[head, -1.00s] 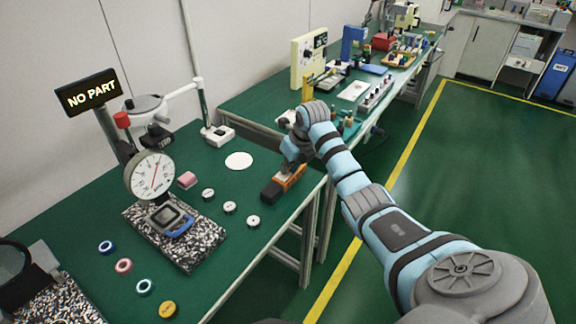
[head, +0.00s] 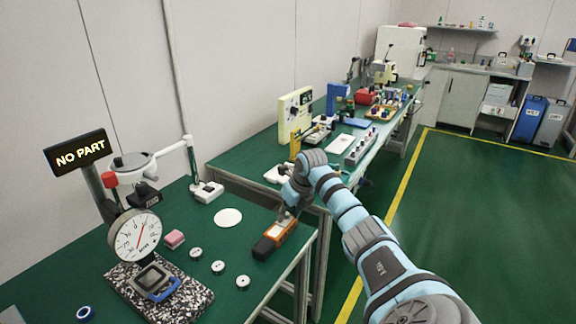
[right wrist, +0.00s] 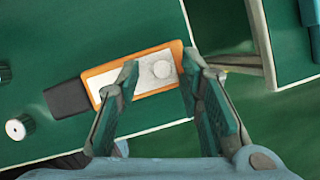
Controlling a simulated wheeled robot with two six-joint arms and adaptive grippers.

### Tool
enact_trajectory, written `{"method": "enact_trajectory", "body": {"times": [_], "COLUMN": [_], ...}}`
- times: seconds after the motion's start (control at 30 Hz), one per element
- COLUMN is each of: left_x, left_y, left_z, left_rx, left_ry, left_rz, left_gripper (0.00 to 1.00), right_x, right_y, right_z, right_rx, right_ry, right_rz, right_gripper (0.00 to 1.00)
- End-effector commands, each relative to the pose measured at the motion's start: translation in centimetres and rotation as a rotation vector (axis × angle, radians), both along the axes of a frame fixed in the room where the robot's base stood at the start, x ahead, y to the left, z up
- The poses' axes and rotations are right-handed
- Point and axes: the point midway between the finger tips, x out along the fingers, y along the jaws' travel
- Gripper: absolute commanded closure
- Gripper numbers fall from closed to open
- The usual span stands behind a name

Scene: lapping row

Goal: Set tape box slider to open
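The tape box is an orange case with a dark end (head: 280,233), lying near the right edge of the near green table. I cannot tell the slider's position for sure. My right gripper (head: 289,204) is above the box, pointing down. My left gripper is not in view.
A dial gauge (head: 134,235) on a speckled stone base, a NO PART sign (head: 80,151), a pink block (head: 174,238), a white disc (head: 228,217) and several small round parts stand left of the box. A second bench with equipment lies beyond. Open floor is at the right.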

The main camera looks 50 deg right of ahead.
Motion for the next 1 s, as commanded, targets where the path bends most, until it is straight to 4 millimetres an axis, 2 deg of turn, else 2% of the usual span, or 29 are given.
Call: {"method": "enact_trajectory", "body": {"times": [0.17,0.27,0.5,0.63,0.77,1.0], "left_x": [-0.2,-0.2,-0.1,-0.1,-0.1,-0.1], "left_y": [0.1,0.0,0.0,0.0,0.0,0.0], "left_z": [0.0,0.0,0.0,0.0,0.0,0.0], "left_rx": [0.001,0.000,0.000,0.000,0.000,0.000], "left_ry": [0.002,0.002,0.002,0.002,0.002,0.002], "left_rz": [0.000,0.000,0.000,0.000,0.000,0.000], "left_gripper": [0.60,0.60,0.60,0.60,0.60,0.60], "right_x": [-0.1,-0.6,-3.0,-4.0,-4.5,-4.5], "right_y": [0.0,0.0,0.4,0.7,0.8,0.8], "right_z": [0.3,1.6,7.7,10.1,11.0,11.1], "right_rx": [-0.001,-0.002,-0.005,-0.002,0.000,0.000], "right_ry": [-0.001,-0.003,-0.003,-0.002,0.001,0.001], "right_rz": [0.001,-0.001,0.000,0.001,0.000,0.000], "right_gripper": [0.66,0.66,0.66,0.66,0.66,0.66]}}
